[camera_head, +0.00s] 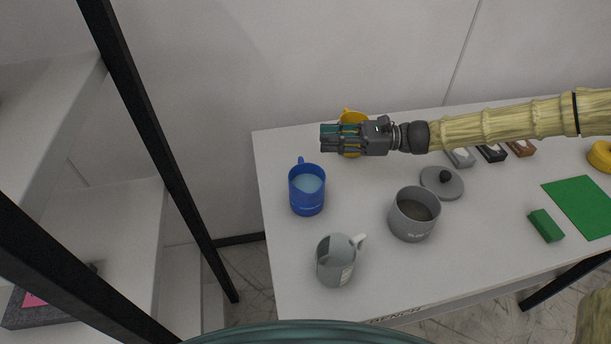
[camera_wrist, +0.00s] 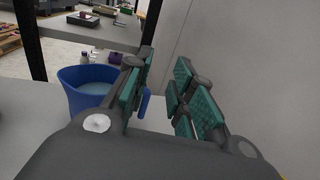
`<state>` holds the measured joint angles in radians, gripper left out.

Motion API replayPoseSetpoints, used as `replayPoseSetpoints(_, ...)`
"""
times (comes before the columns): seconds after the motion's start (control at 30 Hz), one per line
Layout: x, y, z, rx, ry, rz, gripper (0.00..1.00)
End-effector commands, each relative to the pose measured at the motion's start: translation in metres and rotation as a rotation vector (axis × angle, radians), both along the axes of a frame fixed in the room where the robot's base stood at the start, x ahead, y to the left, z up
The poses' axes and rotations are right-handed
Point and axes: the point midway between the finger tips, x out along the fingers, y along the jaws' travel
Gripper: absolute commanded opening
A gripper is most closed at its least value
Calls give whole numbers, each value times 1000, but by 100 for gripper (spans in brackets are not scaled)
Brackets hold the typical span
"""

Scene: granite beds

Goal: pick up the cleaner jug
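A blue jug (camera_head: 307,190) holding pale blue liquid stands upright at the left of the white table, its handle towards the back. Its label is too small to read. It also shows in the wrist view (camera_wrist: 78,103), beyond my left finger. A grey jug (camera_head: 335,262) with a pale handle stands nearer the front, and a yellow jug (camera_head: 350,117) is partly hidden behind my gripper. I cannot read which one is marked cleaner. My gripper (camera_head: 326,138) points left, behind the blue jug in the head view. In the wrist view its fingers (camera_wrist: 166,98) are apart with nothing between them.
A grey pot (camera_head: 412,213) with dark contents stands mid-table, with a round lid (camera_head: 442,183) behind it. A green block (camera_head: 546,225) and green mat (camera_head: 585,207) lie at the right. Small blocks line the back. A black-framed shelf (camera_head: 150,130) stands left of the table (camera_head: 290,305).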

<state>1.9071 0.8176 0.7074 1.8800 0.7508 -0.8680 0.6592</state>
Motion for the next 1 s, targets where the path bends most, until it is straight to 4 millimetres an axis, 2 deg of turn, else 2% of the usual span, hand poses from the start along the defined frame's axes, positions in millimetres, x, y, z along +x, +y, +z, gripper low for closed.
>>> replayPoseSetpoints(0.43,0,1,-36,0,0,2,24)
replayPoseSetpoints(0.8,0,1,-89,0,0,2,24)
replayPoseSetpoints(1.0,0,1,-100,0,0,2,24)
